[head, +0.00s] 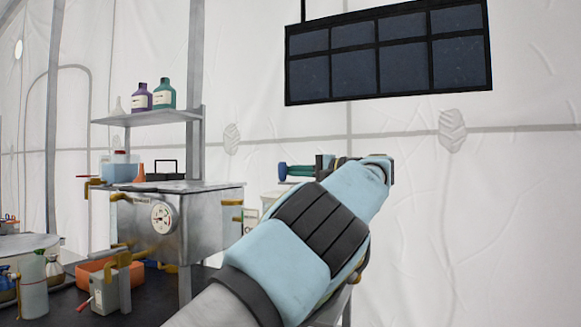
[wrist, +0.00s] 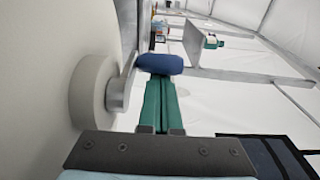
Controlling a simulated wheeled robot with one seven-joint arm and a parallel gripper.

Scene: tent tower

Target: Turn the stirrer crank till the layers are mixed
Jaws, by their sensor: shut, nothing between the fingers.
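In the wrist view, the crank has a pale round hub (wrist: 92,92), a grey metal arm (wrist: 118,92) and a blue handle (wrist: 158,64). My gripper (wrist: 161,82) has its two green fingers shut together, with nothing between them. The fingertips end right at the near side of the blue handle; I cannot tell whether they touch it. In the head view, my gripper (head: 296,171) points left, and the blue handle (head: 282,171) shows at its tips. The layers are not visible in either view.
A metal box with a round gauge (head: 162,219) stands left of my arm. Above it, a shelf (head: 147,117) holds purple and green bottles. A dark bench (head: 150,296) with an orange tray is at lower left. A dark panel (head: 388,52) hangs at upper right.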

